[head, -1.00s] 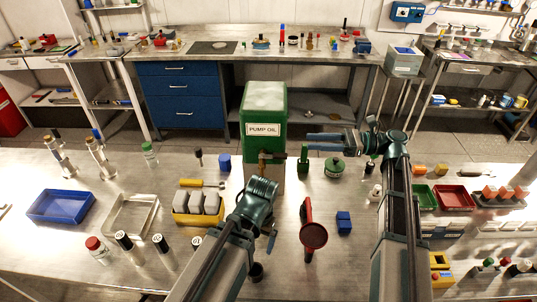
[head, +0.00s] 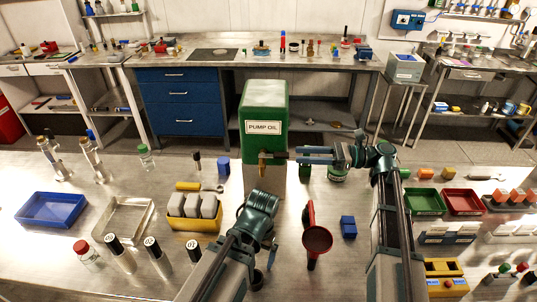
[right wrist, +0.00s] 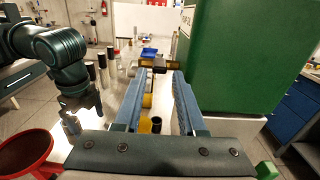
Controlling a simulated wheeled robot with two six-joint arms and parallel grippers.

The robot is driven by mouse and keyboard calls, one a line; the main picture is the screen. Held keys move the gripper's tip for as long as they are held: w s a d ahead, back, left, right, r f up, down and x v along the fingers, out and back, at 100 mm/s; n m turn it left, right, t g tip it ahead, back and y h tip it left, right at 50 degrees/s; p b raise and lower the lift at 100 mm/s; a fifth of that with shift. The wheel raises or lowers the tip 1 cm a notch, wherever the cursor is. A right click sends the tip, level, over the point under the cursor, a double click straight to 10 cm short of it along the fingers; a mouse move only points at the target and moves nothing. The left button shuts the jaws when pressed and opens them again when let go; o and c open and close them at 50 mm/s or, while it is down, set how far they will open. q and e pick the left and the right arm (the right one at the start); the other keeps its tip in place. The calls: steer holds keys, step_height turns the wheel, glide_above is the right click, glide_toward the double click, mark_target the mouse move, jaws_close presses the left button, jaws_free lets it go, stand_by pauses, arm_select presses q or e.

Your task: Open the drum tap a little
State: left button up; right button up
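In the right wrist view, the dark bar of the tap (right wrist: 152,64) crosses just ahead of the parted fingertips (right wrist: 157,74); contact is not clear. My left gripper (head: 271,255) hangs low at the bench's middle; its fingers are too small to read.
A yellow holder with grey blocks (head: 192,219), a red funnel-like object (head: 317,238) and a blue block (head: 348,227) are on the bench. The green drum's side is close to the fingers in the wrist view.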

mark_target(268, 156)
steer(key=a, duration=1)
steer(key=shift+a, duration=0.3)
jaws_close()
stand_by(1.0)
